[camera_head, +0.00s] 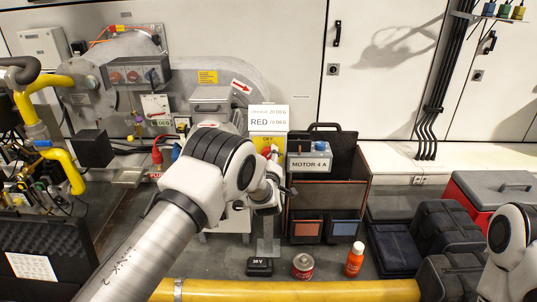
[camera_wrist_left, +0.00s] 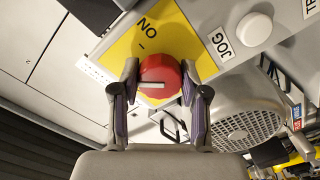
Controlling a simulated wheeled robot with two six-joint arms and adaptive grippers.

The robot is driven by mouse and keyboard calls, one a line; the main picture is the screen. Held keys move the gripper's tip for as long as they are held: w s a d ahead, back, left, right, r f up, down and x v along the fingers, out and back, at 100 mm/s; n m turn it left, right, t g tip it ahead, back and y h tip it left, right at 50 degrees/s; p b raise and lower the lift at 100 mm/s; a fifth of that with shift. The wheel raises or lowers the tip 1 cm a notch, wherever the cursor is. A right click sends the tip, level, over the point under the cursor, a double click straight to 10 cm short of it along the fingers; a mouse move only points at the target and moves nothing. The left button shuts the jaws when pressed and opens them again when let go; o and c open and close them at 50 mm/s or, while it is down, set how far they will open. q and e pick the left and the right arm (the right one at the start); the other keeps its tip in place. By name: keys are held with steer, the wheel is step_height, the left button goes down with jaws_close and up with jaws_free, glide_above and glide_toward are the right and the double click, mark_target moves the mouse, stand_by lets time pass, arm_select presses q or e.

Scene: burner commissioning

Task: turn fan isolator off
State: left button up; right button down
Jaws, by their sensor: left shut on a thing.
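The fan isolator is a grey box with a yellow face (camera_head: 262,140), standing centre in the head view behind my left wrist. Its red rotary knob (camera_wrist_left: 160,76) has a white pointer bar, which lies about level in the left wrist view. The yellow plate (camera_wrist_left: 178,40) reads "ON" above the knob. My left gripper (camera_wrist_left: 158,88) has one finger on each side of the knob and is shut on it. In the head view the left gripper (camera_head: 271,160) partly hides the knob. My right gripper is not in view.
A white button marked "JOG" (camera_wrist_left: 254,29) is beside the knob. A "MOTOR 4 A" box (camera_head: 309,163) stands close right of the isolator. A yellow pipe (camera_head: 300,291) crosses the front. A black "38 V" device (camera_head: 259,267), a red can (camera_head: 303,267) and an orange bottle (camera_head: 354,260) stand behind it.

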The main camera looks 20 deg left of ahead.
arm_select(q)
steer(key=n+p, duration=0.1)
steer(key=n, duration=0.3)
steer(key=shift+r+n, duration=0.1)
steer(key=shift+n, duration=0.2)
steer(key=n, duration=0.3)
steer(key=shift+n+p, duration=0.3)
steer(key=shift+p, duration=0.1)
steer(key=o, duration=1.1)
steer(key=shift+o, duration=0.2)
steer(key=v, duration=1.2)
